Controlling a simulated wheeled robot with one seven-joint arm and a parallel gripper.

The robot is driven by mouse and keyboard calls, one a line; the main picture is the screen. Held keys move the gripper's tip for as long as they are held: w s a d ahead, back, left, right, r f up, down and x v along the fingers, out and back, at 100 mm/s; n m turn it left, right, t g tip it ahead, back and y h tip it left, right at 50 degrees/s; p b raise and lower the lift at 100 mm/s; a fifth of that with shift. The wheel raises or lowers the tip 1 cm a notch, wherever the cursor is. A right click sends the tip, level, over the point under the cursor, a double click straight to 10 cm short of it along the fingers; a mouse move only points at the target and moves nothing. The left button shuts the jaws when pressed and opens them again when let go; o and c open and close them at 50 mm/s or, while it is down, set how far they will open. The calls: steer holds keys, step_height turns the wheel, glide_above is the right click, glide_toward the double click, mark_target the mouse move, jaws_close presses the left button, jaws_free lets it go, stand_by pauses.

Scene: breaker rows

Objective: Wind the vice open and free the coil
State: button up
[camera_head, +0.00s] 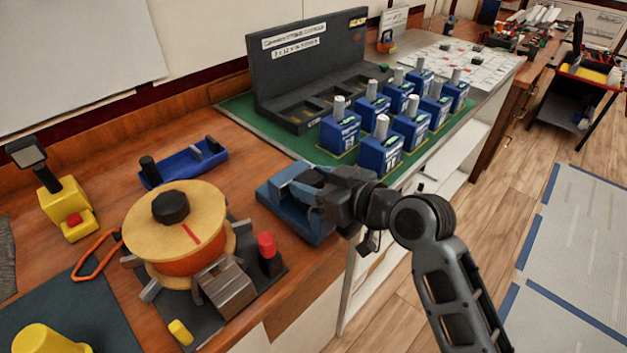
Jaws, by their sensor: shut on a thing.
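A blue vice (284,226) sits at the front edge of the wooden bench, in the middle of the head view. My gripper (328,200) is at the vice's right end and is shut on a part there. My gripper and wrist cover that part, likely the handle, and some of the jaws. I cannot tell how wide the jaws stand or see a coil between them. A large yellow-flanged spool with an orange winding (185,262) stands to the left on a dark plate, among grey blocks, apart from my gripper.
Blue breakers with grey posts (382,150) stand in rows on a green mat behind my gripper, before a dark rack (305,65). A red-topped post (268,252) stands between spool and vice. A blue tray (184,165) lies behind.

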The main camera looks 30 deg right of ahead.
steer(key=shift+s, duration=0.25)
stand_by(0.3)
steer(key=o, duration=1.3)
steer(key=shift+d, duration=0.1)
steer(key=b+v, duration=0.1)
steer(key=v, duration=0.6)
steer(key=shift+s+r, duration=0.1)
steer(key=shift+s, duration=0.3)
steer(key=s+d+f+m+h, duration=0.15)
steer(key=s+f, duration=0.25)
steer(key=s, duration=0.4)
steer(key=s+f+m+h, duration=0.2)
steer(key=s+f+h, duration=0.15)
steer(key=s, duration=0.45)
steer(key=shift+t, duration=0.5)
steer(key=a+v, duration=0.1)
steer(key=v, duration=0.4)
steer(key=a+v, duration=0.1)
steer(key=v, duration=0.5)
steer(key=a+v, duration=0.1)
steer(key=v, duration=0.5)
steer(key=shift+a+f, duration=0.2)
